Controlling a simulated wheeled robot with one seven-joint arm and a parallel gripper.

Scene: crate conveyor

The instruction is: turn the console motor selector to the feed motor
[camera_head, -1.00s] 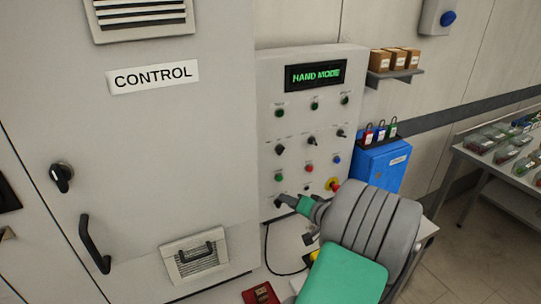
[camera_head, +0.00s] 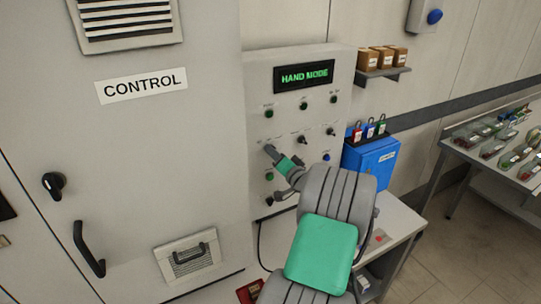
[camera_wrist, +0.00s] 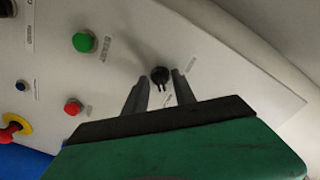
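The grey console panel (camera_head: 257,85) stands beside the control cabinet, its display (camera_head: 304,76) reading HAND MODE. The middle row holds black selectors, including a middle one (camera_head: 302,139) and a right one (camera_head: 330,132). My gripper (camera_head: 269,150) is at the left selector of that row and mostly covers it in the head view. In the wrist view that black selector knob (camera_wrist: 160,75) shows between the tips of my two spread fingers (camera_wrist: 158,92), with a gap on each side. Its label is too small to read. Another black selector (camera_head: 269,201) sits at the panel's lower left.
Close to my gripper are a green button (camera_wrist: 84,41), a red button (camera_wrist: 73,106) and a red-yellow emergency stop (camera_wrist: 12,128). A blue box (camera_head: 371,160) with padlocks stands right of the console. A shelf with cartons (camera_head: 383,72) hangs above it.

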